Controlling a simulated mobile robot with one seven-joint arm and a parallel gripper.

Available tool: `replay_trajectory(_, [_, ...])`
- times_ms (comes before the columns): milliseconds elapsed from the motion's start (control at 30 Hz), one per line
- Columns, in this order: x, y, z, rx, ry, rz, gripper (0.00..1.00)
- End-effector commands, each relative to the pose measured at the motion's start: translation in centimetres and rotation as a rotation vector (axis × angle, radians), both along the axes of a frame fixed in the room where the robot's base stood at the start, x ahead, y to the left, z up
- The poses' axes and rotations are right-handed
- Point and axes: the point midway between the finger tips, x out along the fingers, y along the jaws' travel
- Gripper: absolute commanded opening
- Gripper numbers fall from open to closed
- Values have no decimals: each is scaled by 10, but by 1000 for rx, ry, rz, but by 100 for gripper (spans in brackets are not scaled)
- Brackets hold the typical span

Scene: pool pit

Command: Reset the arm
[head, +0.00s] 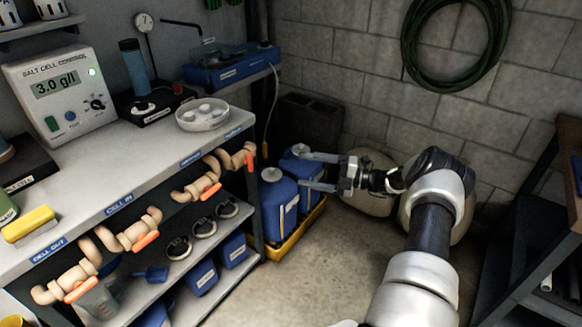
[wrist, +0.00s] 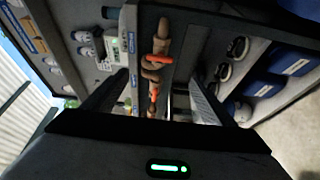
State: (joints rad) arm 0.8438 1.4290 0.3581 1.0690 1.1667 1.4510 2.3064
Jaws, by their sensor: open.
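My gripper (head: 305,171) is open, with its two fingers apart and pointing left. It is held out beyond the right end of the shelf unit, and in the head view its fingers overlap the blue jugs (head: 279,202). I see nothing between the fingers. My arm (head: 430,230) reaches up from the bottom right and bends left at the elbow. In the wrist view my gripper (wrist: 155,92) shows both dark fingers spread, with the beige pipes with orange handles (wrist: 158,62) in the background between them.
The shelf unit (head: 120,175) fills the left, with a salt cell control box (head: 62,87) and a white dish (head: 202,115) on top. A yellow tray (head: 290,240) holds the jugs. A dark rack (head: 530,250) stands at right. A hose (head: 457,45) hangs on the block wall. Floor between is clear.

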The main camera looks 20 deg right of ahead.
Motion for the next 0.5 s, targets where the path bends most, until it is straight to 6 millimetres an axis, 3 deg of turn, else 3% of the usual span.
replay_trajectory(167, [-8,-13,-1,1,1,0,78])
replay_trajectory(500, [-9,-14,0,1,0,0,78])
